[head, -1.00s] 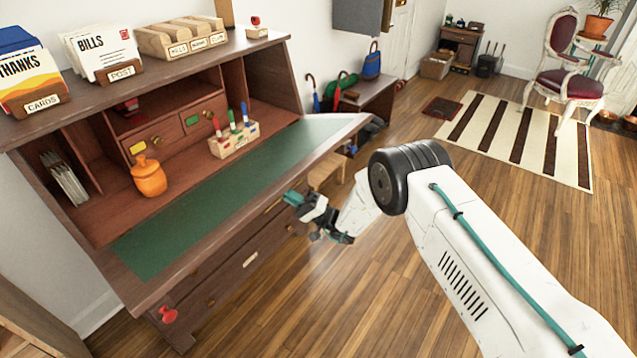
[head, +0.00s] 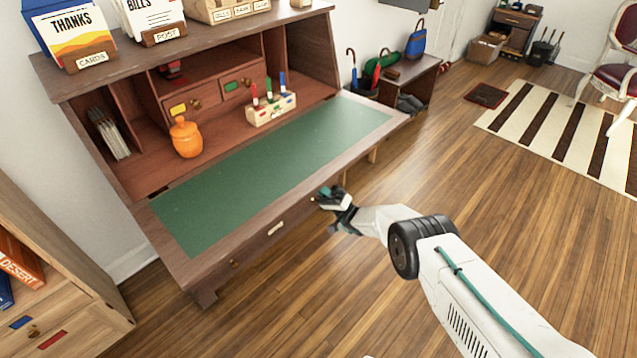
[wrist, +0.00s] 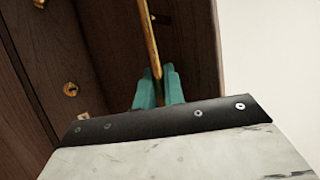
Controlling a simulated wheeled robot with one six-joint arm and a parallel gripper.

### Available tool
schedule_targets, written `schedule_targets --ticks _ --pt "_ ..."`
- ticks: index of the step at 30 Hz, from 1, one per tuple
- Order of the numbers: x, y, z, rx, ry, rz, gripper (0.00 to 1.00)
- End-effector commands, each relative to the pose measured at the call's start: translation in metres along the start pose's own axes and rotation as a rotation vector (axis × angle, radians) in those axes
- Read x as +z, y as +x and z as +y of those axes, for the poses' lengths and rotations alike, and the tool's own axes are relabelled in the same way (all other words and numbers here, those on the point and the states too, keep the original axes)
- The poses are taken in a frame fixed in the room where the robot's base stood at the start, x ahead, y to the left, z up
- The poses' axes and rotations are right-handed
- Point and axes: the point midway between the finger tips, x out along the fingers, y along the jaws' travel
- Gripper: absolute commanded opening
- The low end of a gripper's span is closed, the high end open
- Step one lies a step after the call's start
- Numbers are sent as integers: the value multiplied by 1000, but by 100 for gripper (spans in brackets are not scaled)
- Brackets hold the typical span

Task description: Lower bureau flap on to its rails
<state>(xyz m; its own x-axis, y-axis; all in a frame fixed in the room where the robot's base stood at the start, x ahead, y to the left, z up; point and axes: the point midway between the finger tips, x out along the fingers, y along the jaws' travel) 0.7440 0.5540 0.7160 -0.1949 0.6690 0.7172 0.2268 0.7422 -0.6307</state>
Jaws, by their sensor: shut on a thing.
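The bureau (head: 95,85) stands against the left wall. Its flap (head: 262,222), with a green writing surface (head: 270,175), is folded out and looks close to level in the head view. My gripper (head: 333,200) is at the flap's front edge, right of its middle. In the wrist view my teal fingers (wrist: 158,88) are closed around a thin brass bar (wrist: 151,40), seemingly a handle on the flap.
An orange jar (head: 186,140) and a pen block (head: 271,108) stand inside the bureau. Card holders (head: 80,58) stand on top. A low bench (head: 410,82) with bags is beyond the bureau. A bookcase (head: 60,285) is at lower left.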

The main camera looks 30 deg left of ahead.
Motion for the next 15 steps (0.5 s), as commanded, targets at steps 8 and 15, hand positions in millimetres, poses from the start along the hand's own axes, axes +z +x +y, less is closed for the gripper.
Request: schedule_targets --ticks 8,15 --pt "1 4 1 -5 -2 -5 0" --pt "0 4 1 -6 -3 -4 30"
